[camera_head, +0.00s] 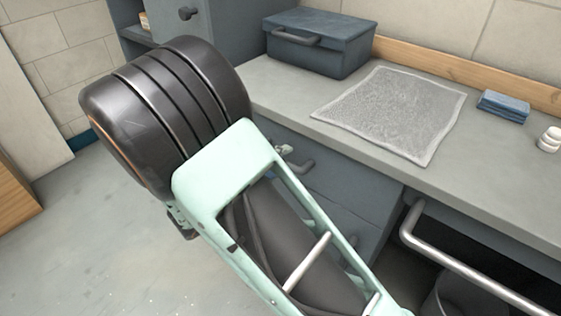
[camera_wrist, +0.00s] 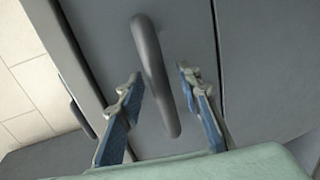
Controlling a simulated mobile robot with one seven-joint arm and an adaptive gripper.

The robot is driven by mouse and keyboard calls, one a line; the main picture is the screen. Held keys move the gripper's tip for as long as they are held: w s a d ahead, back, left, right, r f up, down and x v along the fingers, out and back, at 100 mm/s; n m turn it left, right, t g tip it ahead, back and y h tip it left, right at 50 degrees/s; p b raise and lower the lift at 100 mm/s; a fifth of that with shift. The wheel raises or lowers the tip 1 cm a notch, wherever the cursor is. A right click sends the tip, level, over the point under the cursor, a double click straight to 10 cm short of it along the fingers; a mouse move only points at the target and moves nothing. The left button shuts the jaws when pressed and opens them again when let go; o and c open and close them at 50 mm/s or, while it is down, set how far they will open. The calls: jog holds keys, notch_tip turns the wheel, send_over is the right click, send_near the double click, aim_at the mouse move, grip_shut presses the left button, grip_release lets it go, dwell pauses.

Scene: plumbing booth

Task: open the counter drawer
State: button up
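The counter drawer is a dark grey front (camera_head: 345,185) under the worktop and looks closed. Its curved bar handle (camera_head: 301,166) shows just past my arm. In the wrist view the handle (camera_wrist: 153,65) runs between the two fingers of my gripper (camera_wrist: 159,84). The fingers are open, one on each side of the bar, with a visible gap to it on both sides in the picture. The drawer face (camera_wrist: 185,30) lies behind the bar. In the head view my arm hides most of the gripper, and only a fingertip shows beside the handle.
The grey worktop (camera_head: 480,180) holds a dark toolbox (camera_head: 320,45), a grey mat (camera_head: 395,110), folded blue cloths (camera_head: 503,105) and a small white item (camera_head: 549,139). A metal rail (camera_head: 460,265) juts out right of the drawers. Open floor (camera_head: 90,250) lies at left.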

grip_shut()
dwell(0.4)
